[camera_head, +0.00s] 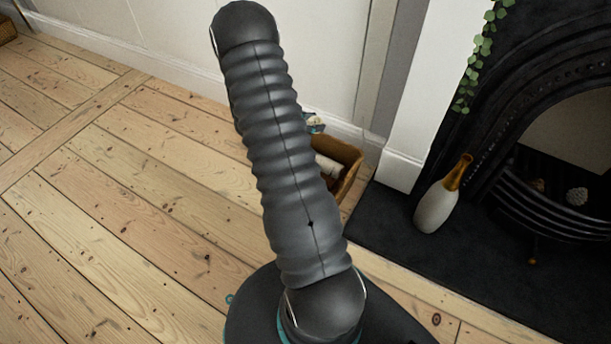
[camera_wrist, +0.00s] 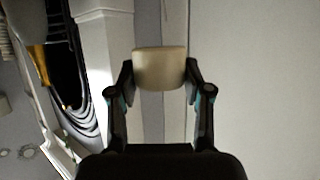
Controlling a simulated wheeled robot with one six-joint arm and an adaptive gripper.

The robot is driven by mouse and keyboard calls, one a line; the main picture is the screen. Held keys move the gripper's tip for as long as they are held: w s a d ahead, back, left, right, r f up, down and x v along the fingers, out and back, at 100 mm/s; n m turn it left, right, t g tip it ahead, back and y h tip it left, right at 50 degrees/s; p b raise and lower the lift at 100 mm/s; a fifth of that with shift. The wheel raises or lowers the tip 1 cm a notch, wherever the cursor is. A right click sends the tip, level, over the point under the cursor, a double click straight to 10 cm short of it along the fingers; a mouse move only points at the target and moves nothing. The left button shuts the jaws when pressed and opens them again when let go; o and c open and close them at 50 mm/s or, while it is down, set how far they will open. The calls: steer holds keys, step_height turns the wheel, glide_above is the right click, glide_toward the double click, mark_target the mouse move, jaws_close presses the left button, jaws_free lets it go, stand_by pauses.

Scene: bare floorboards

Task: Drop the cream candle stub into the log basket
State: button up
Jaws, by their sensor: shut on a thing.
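My gripper (camera_wrist: 160,75) shows in the wrist view. It is shut on the cream candle stub (camera_wrist: 160,68), with one finger at each side of it. The stub is held up in front of a pale wall. The log basket (camera_head: 349,178) is a brown box in the head view, on the floor by the wall. A pale log lies inside it. My arm hides the basket's left part. A small part of my gripper seems to show beyond the arm, above the basket; the stub cannot be made out there. The basket is not seen in the wrist view.
A white and gold vase (camera_head: 437,200) stands on the dark hearth (camera_head: 395,225) right of the basket. The black fireplace (camera_head: 500,130) with a curved grate is at the right, with green trailing leaves above. Bare floorboards (camera_head: 120,200) lie open at the left.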

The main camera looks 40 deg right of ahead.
step_height(320, 180, down, 3)
steer(key=shift+f+b, duration=0.15)
steer(key=shift+b, duration=1)
steer(key=o, duration=1.2)
steer(key=shift+o, duration=0.2)
steer(key=shift+a, duration=0.15)
steer(key=v, duration=1.2)
